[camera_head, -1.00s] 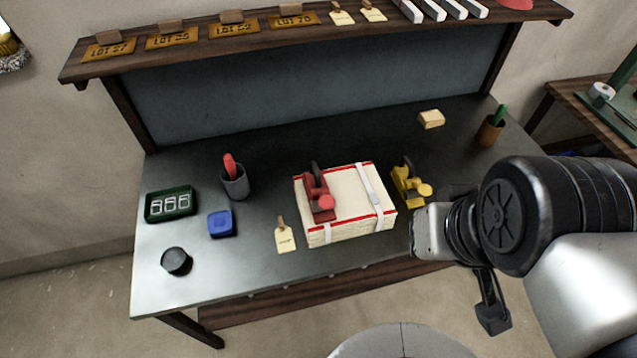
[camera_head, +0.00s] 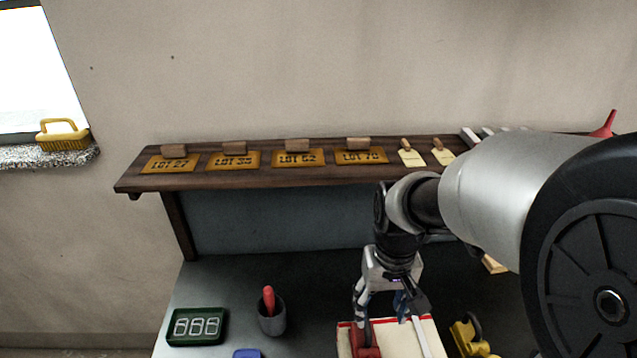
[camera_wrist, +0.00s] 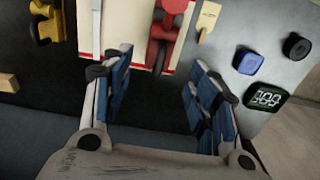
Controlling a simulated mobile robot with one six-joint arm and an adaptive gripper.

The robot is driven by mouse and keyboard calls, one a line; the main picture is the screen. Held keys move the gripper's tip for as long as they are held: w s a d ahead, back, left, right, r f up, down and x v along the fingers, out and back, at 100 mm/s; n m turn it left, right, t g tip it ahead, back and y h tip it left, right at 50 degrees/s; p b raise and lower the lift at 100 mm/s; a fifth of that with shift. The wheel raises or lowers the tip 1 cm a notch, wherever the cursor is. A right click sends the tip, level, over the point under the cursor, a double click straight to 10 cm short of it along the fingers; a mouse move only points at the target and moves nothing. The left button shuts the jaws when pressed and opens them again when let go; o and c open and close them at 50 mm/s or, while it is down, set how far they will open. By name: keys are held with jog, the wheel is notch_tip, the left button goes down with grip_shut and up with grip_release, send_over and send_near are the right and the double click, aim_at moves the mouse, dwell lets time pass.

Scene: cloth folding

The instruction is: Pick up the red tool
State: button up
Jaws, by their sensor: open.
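The red tool (camera_head: 367,347), with a dark handle, sits on the cream, red-edged stack (camera_head: 427,336), cut off at the bottom of the head view. In the wrist view the red tool (camera_wrist: 168,27) lies beyond the fingertips, between their lines, its dark handle pointing back toward my gripper. My gripper (camera_head: 388,306) hangs above the back of the stack with its fingers apart and nothing between them. Its blue-padded fingers also show in the wrist view (camera_wrist: 160,72). I cannot tell the exact height of the fingertips over the tool.
A yellow tool (camera_head: 470,340) is right of the stack. A grey cup (camera_head: 272,318) with a red-handled item, a green display box (camera_head: 197,327) and a blue block (camera_wrist: 249,63) are left. A shelf (camera_head: 330,177) with lot tags runs behind my gripper.

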aim_at(371, 340)
jog(key=shift+o, duration=1.2)
jog(key=f+b, duration=0.1)
jog(key=f, duration=0.3)
jog(key=f+b, duration=0.2)
jog(key=f, duration=0.2)
jog(key=f+b, duration=0.1)
jog(key=f, duration=0.3)
jog(key=shift+w+a+f, duration=0.15)
jog(key=shift+w+f, duration=0.1)
jog(key=shift+f, duration=0.05)
jog(key=f+b, duration=0.1)
jog(key=f, duration=0.1)
jog(key=f+b, duration=0.2)
jog(key=f, duration=0.1)
jog(key=shift+w+a+f, duration=0.2)
jog(key=shift+w+f, duration=0.1)
jog(key=shift+f, duration=0.05)
jog(key=shift+r, duration=0.1)
jog(key=shift+c, duration=0.3)
grip_shut()
